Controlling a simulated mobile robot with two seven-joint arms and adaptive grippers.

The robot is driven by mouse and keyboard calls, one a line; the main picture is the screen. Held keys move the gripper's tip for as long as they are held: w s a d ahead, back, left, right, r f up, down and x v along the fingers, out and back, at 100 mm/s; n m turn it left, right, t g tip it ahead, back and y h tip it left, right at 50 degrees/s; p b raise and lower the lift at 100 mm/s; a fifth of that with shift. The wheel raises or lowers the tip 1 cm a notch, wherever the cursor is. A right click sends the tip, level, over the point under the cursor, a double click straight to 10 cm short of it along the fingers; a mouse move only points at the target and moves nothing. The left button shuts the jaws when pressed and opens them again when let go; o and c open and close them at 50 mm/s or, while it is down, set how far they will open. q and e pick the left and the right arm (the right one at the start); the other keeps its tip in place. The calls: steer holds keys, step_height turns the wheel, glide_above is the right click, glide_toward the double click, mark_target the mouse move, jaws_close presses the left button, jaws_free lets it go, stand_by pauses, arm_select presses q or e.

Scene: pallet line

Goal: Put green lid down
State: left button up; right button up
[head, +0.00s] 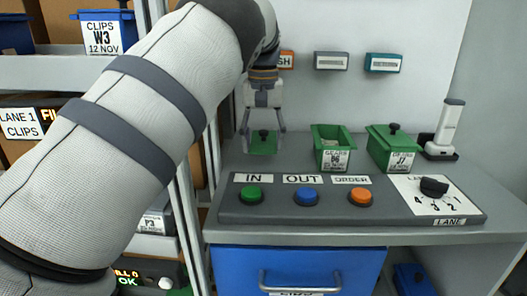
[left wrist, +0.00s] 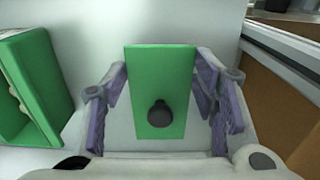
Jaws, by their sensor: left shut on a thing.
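The green lid (head: 258,147) with its dark knob is at my left gripper (head: 263,129) in the head view, over the left part of the grey worktop. In the left wrist view the lid (left wrist: 160,75) lies between the two fingers (left wrist: 161,75). The fingertips meet its two long edges, and the knob faces the camera. My left gripper is shut on the lid. I cannot tell if the lid touches the worktop. An open green bin (head: 333,154) labelled gears stands to the right of the lid. My right gripper is not in view.
A lidded green bin (head: 393,155) and a white handheld device on a dark stand (head: 447,135) are further right. The control panel (head: 350,209) with several buttons and a dial is in front. A shelf upright (head: 188,215) is left of the worktop.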

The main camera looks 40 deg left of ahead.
mark_target(263, 148)
arm_select(q)
steer(key=shift+f, duration=1.55)
steer(key=o, duration=0.9)
steer(key=shift+f, duration=0.15)
